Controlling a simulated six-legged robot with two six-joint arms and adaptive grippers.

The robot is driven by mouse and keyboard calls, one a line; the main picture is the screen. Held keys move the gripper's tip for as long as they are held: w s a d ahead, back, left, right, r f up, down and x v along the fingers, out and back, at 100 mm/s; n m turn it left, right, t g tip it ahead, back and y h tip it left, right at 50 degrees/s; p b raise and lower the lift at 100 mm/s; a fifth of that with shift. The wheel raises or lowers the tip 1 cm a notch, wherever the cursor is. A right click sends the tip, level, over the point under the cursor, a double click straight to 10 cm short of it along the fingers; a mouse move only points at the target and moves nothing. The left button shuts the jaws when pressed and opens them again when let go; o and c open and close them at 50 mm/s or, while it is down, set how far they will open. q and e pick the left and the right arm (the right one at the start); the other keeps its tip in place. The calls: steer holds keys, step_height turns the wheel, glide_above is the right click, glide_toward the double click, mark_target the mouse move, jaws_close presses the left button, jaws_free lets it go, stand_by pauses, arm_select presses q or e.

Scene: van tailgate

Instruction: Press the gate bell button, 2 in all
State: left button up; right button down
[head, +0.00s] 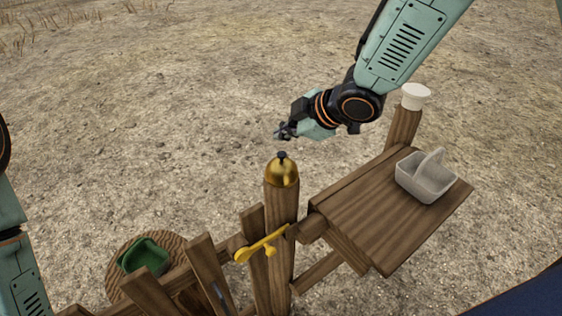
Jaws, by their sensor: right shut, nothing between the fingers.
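The gate bell (282,172) is a brass dome on top of a wooden gate post. Its dark button (282,155) stands upright at the top of the dome. My right gripper (281,133) is shut and empty. In the picture its tips are just above the button, with a small gap between them. I cannot tell whether they are directly over it or beyond it. My left arm shows at the left edge, but its gripper is out of view.
A wooden shelf (375,215) right of the post holds a grey caddy (426,176). A white cup-like object (415,96) tops another post. A yellow latch (262,246) is on the gate post. A green container (146,258) sits on a round stump at lower left. Bare ground lies behind.

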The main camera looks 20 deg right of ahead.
mark_target(282, 158)
steer(key=shift+d+f+b, duration=0.15)
steer(key=shift+f+b, duration=0.2)
steer(key=shift+f, duration=0.45)
steer(key=shift+s+f+b, duration=0.25)
steer(key=shift+f+b, duration=0.05)
steer(key=shift+w+a, duration=0.15)
steer(key=shift+a, duration=0.1)
steer(key=shift+d, duration=0.15)
